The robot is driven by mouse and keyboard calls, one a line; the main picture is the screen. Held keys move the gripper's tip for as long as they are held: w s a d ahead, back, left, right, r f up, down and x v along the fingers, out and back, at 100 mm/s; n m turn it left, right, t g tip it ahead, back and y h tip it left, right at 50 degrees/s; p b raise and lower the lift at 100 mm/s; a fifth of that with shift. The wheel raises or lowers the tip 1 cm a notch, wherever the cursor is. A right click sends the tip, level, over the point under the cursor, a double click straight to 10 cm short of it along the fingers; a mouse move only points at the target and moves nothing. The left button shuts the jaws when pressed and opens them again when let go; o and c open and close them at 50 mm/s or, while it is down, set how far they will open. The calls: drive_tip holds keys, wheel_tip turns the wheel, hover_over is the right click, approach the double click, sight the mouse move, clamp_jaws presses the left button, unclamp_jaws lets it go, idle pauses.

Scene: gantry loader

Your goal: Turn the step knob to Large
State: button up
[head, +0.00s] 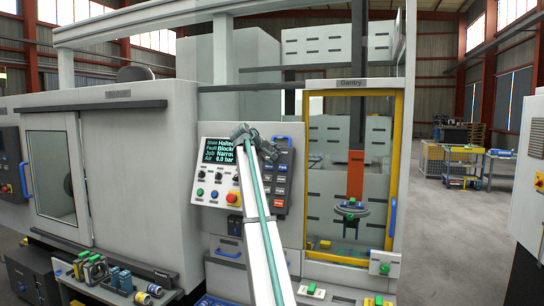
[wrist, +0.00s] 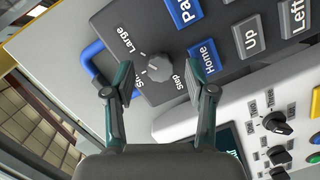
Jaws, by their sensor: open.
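The step knob (wrist: 158,68) is a small round grey knob on the dark pendant, in the wrist view. The word Large (wrist: 125,38) is printed to its upper left, Step is printed at its right, and another label at its left is partly cut off. I cannot tell clearly where its pointer stands. My gripper (wrist: 157,75) is open, with one finger on each side of the knob in the picture; contact is not visible. In the head view my gripper (head: 255,142) is at the top left of the pendant (head: 283,180), and the knob is hidden behind it.
Blue Home (wrist: 203,53) and Park buttons and grey Up and Left buttons lie close to the right finger. A blue handle (wrist: 92,62) is beside the left finger. The control panel (head: 213,190) with screen, knobs and red emergency stop (head: 233,198) is left of the pendant.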

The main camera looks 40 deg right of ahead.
drive_tip(key=v, duration=1.1)
drive_tip(key=shift+s+a, duration=0.2)
